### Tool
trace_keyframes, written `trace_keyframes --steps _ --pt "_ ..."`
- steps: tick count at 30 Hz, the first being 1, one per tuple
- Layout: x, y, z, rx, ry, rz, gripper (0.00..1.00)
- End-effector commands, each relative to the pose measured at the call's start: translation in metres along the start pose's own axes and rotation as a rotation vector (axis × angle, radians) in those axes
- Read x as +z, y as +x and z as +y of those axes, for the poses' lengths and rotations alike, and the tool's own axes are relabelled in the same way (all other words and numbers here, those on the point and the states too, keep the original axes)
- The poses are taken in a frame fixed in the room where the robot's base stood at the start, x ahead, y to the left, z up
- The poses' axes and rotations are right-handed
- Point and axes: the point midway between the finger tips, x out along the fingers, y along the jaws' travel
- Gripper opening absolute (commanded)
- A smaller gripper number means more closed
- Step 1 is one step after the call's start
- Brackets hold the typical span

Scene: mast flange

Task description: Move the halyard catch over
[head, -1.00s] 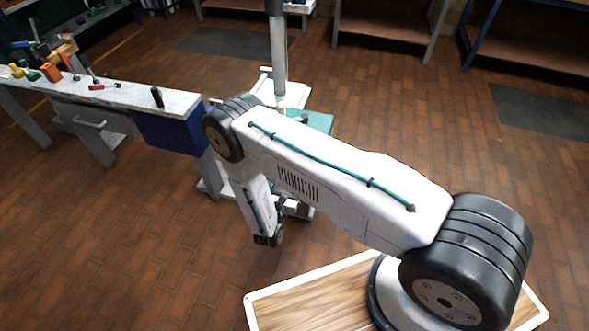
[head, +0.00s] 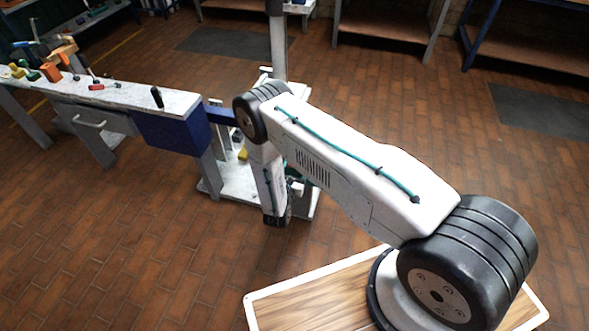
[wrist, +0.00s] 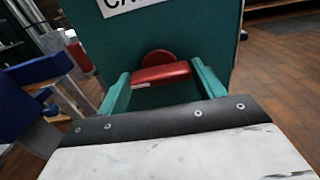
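The halyard catch appears to be the red bar (wrist: 161,74) with a rounded red piece behind it, in front of a teal panel (wrist: 188,30) in the wrist view. My gripper (wrist: 162,72) shows there with its two teal fingers set wide apart, one on each side of the bar. The bar lies across the space between the fingertips. I cannot tell whether either finger touches it. In the head view my arm hides the catch and most of my gripper, in front of the mast (head: 279,50).
The panel bears a white sign (wrist: 135,4), partly cut off. A workbench (head: 120,95) with several tools and a blue end box (head: 170,132) stands left of the mast. A blue part (wrist: 40,70) lies left of the panel in the wrist view. Brick floor is open to the right.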

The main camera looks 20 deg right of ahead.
Motion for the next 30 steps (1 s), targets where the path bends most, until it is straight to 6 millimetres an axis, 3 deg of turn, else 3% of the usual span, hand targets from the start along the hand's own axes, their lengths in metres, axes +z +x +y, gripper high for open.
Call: trace_keyframes --steps 1,3,17,30 --pt "0.0001 -0.0001 0.0001 0.0 0.0 0.0 0.54" --pt "0.0001 -0.0002 0.0002 0.0 0.0 0.0 0.42" --pt "0.0002 -0.0004 0.0006 0.001 0.094 0.0 0.43" --pt "0.0002 -0.0004 0.0008 0.001 0.471 0.0 0.43"
